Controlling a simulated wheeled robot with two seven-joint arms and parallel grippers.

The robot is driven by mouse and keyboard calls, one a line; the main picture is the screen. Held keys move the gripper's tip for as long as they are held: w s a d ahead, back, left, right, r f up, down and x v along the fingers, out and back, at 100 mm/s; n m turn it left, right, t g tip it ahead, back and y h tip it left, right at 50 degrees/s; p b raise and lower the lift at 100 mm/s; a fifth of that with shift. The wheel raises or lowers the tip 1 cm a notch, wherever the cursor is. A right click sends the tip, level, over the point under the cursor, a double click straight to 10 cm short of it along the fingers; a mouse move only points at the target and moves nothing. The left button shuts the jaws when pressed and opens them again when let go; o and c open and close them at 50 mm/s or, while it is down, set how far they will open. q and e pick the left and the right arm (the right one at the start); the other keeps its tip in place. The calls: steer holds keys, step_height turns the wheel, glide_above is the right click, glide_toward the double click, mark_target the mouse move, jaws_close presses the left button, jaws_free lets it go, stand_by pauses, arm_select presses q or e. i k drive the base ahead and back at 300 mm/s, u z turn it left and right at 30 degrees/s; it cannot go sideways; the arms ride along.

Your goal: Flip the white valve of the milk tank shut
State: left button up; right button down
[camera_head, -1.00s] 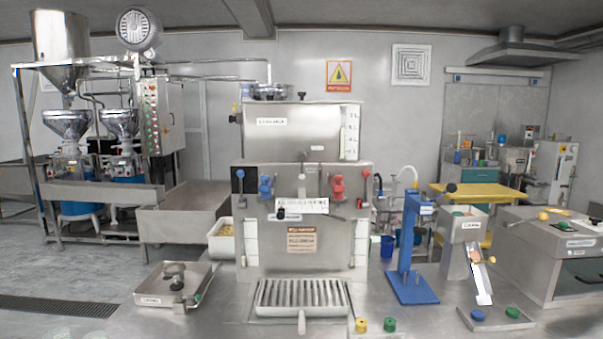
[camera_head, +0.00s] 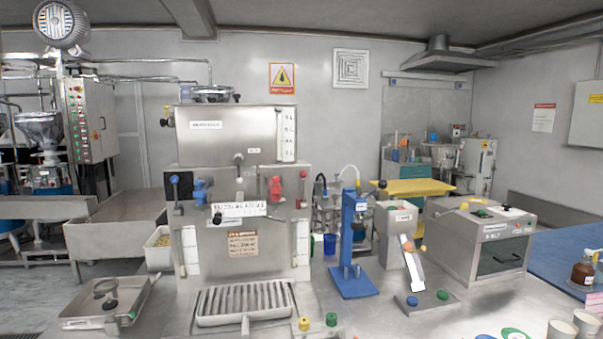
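The steel milk tank (camera_head: 225,138) sits on top of the large machine in the middle, with a scale strip on its right side. Below it, a small whitish valve (camera_head: 239,188) sits between a blue valve (camera_head: 201,191) and a red valve (camera_head: 275,189). I take the whitish one as the white valve; its handle is too small to tell whether it is open or shut. Neither of my grippers shows in the head view.
A blue-knobbed lever (camera_head: 175,190) and a red-knobbed lever (camera_head: 302,188) flank the valves. A slatted drip tray (camera_head: 243,303) lies in front of the machine. A blue stand (camera_head: 353,250) and a chute device (camera_head: 397,235) stand to its right.

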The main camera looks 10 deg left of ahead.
mark_target(239, 173)
steer(key=z, duration=0.6)
steer(key=i, duration=0.5)
steer(key=u, duration=2.85)
